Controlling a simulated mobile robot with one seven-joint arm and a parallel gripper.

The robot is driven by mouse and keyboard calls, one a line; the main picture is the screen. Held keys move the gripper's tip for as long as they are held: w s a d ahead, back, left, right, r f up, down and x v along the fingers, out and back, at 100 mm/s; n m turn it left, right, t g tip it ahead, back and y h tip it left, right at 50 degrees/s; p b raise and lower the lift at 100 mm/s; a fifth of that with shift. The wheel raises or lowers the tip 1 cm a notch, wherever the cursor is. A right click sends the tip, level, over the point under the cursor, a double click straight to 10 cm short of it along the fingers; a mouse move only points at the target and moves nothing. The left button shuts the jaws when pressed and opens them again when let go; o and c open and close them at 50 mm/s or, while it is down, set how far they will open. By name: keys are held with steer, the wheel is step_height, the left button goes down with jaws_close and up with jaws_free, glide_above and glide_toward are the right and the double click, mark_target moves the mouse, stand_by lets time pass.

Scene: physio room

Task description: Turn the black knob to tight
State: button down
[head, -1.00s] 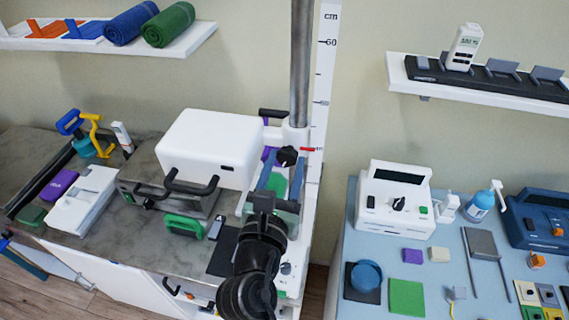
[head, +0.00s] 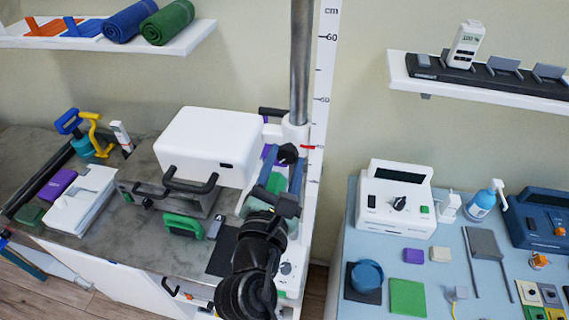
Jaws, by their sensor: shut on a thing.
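The black knob (head: 288,152) sits low on the white collar of the upright metal column, beside the height scale. My arm reaches up from the bottom of the head view. My gripper (head: 283,163) points away toward the column, with its two blue-grey fingers at the knob. It is shut on the black knob; the exact contact is small and partly hidden. Any tight or loose marking by the knob is too small to read.
A white box device (head: 207,147) with black handles stands close on the left. A green-framed item (head: 183,226) lies on the grey counter before it. The height scale (head: 322,90) rises just right of the column. A blue table (head: 440,275) with several devices stands at the right.

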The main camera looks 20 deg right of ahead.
steer(key=m+b, duration=0.1)
steer(key=m, duration=0.2)
steer(key=shift+f+m, duration=0.1)
steer(key=shift+m, duration=0.3)
steer(key=m+b, duration=0.2)
steer(key=m, duration=0.1)
steer(key=shift+m, duration=0.3)
steer(key=m+b, duration=0.3)
steer(key=m, duration=0.3)
steer(key=shift+f+m+b, duration=0.1)
steer(key=shift+m+b, duration=0.2)
steer(key=shift+b, duration=0.1)
steer(key=m+b, duration=0.4)
steer(key=m, duration=0.3)
steer(key=shift+b, duration=0.4)
steer(key=m+b, duration=0.3)
steer(key=m, duration=0.1)
steer(key=shift+m+b, duration=0.65)
steer(key=shift+m, duration=0.75)
steer(key=shift+c, duration=1.7)
jaws_free()
